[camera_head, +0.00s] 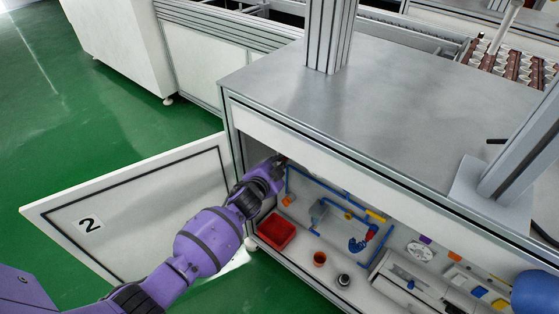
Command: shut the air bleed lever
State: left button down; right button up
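My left arm reaches from the lower left into the open cabinet. Its gripper (279,161) is at the upper left of the cabinet opening, close to the upper end of the blue pipework (318,185). The fingers are small and partly hidden, so I cannot tell whether they are open or touching anything. On the pipework are a yellow handle-like part (375,215), a red part (370,236) and a small orange part (287,200). I cannot tell which part is the air bleed lever; it may be hidden by my gripper. My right gripper is not in view.
The cabinet door (150,190), marked 2, stands open at the left. A red bin (276,232), an orange cup (320,258) and a dark round item (343,281) stand on the cabinet floor. The cabinet's top edge overhangs the opening. A blue rounded object (537,292) is at the lower right.

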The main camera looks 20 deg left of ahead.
pick_arm(q)
jog(key=m+t+b, duration=0.1)
jog(key=m+b, duration=0.1)
jog(key=b, duration=0.1)
jog(key=f+m+t+y+b, duration=0.1)
jog(key=m+b, duration=0.2)
jog(key=b, duration=0.1)
jog(key=f+m+t+y+b, duration=0.1)
jog(key=m+b, duration=0.1)
jog(key=b, duration=0.2)
jog(key=shift+s+d+m, duration=0.15)
jog(key=shift+d+m, duration=0.25)
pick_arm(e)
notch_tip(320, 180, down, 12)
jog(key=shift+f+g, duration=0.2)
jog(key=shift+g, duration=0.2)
pick_arm(q)
jog(key=c, duration=1.8)
grip_release()
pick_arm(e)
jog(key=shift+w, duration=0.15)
pick_arm(q)
jog(key=s, duration=1.2)
jog(key=shift+d, duration=0.3)
